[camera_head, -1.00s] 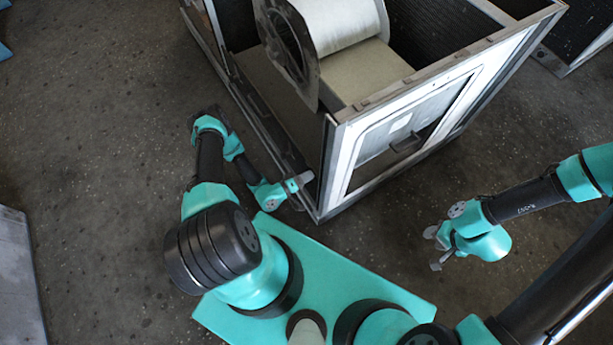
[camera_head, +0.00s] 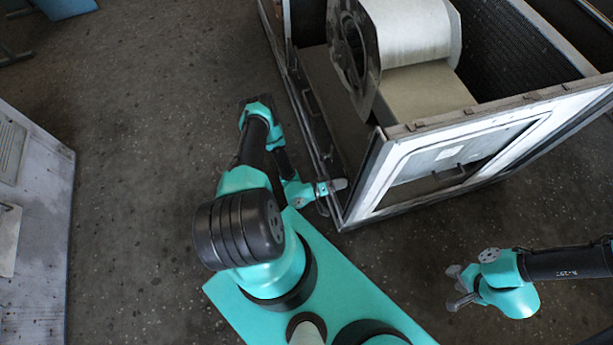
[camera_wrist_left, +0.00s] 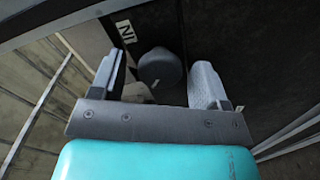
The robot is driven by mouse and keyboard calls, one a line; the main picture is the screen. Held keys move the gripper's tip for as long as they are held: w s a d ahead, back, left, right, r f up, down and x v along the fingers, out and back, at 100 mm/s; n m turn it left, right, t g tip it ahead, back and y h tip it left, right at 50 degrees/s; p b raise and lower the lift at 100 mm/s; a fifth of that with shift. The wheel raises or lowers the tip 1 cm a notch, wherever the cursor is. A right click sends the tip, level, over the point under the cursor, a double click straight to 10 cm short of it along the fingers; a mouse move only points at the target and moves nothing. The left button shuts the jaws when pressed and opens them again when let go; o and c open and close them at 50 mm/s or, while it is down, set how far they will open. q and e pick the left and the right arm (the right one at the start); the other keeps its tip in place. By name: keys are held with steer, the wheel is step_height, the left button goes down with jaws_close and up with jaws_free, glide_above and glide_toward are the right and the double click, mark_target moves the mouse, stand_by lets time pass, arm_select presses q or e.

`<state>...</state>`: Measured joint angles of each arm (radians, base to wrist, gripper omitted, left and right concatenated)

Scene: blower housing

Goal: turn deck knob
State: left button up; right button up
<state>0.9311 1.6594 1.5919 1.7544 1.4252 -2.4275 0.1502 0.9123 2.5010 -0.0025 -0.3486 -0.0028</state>
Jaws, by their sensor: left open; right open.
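A dark round knob (camera_wrist_left: 161,68) with a small pale mark shows in the left wrist view, on a dark panel beside a white label (camera_wrist_left: 126,31) reading "IN". My left gripper (camera_wrist_left: 155,82) is open, with one finger on each side of the knob; I cannot tell whether either finger touches it. In the head view my left gripper (camera_head: 338,186) is at the near left corner of the blower housing (camera_head: 400,160), and the knob is hidden there. My right gripper (camera_head: 456,287) is open and empty, apart from the housing, over the floor at the lower right.
The housing holds a pale drum (camera_head: 405,30) with a dark side plate. Its front panel has a window and a handle (camera_head: 448,176). A grey-white cabinet (camera_head: 35,200) stands at the left. Bare floor (camera_head: 150,130) lies between it and my left arm.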

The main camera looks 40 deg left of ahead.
arm_select(q)
steer(key=v, duration=1.6)
steer(key=shift+s, duration=0.3)
steer(key=s+d+r+m+g+h, duration=0.1)
steer(key=s+d+r+m+g, duration=0.25)
steer(key=g, duration=0.55)
steer(key=d+r+m+g+h, duration=0.1)
steer(key=d+r+m+g, duration=0.1)
steer(key=d+r+g, duration=0.6)
steer(key=w+r+t+y, duration=0.2)
steer(key=w+r+y, duration=0.5)
steer(key=w+r, duration=0.2)
steer(key=shift+w+r, duration=0.35)
steer(key=shift+w, duration=0.9)
steer(key=shift+s+a+f, duration=0.1)
